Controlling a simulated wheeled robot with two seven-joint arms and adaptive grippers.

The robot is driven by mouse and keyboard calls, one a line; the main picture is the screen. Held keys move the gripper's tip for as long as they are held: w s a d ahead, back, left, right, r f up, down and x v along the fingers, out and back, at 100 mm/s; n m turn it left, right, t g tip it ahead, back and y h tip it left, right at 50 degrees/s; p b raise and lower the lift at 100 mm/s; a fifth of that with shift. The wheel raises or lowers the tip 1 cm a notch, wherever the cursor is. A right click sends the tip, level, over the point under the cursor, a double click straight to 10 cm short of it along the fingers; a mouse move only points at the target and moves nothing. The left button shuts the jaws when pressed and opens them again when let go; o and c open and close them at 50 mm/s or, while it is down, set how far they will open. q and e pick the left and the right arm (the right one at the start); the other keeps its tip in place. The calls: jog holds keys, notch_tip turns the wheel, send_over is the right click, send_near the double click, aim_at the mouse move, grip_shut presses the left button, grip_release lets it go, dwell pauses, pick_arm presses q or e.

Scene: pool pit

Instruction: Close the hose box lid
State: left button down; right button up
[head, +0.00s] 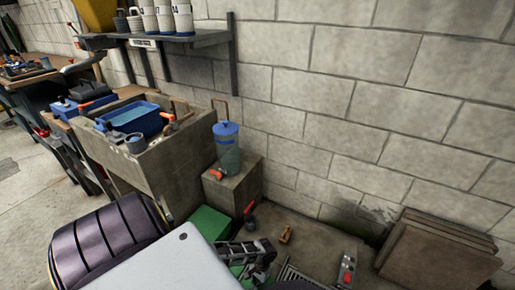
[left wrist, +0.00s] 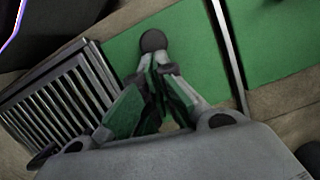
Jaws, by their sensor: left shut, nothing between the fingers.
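A green box (head: 209,223), which I take to be the hose box, stands on the floor below the sink, partly hidden by my pale arm. In the left wrist view green panels (left wrist: 190,40) lie beneath the gripper, with a thin pale strip between two of them. I cannot tell which panel is the lid or how far it is open. My left gripper (head: 263,258) is just right of the green box. In the left wrist view its fingers (left wrist: 157,62) are shut and empty, with the tips over the green surface near a dark round shape. My right gripper is not in view.
A grey slatted grate (left wrist: 60,100) lies beside the green panels. A blue-lidded canister (head: 228,150) stands on a concrete block (head: 232,185) by the block wall. Brown slabs (head: 440,250) lean at the right. A sink (head: 160,150) stands behind.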

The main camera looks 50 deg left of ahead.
pick_arm(q)
jog(key=shift+r, duration=0.1)
jog(key=v, duration=1.1)
jog(key=shift+r, duration=0.4)
jog(key=shift+w, duration=0.15)
dwell(0.4)
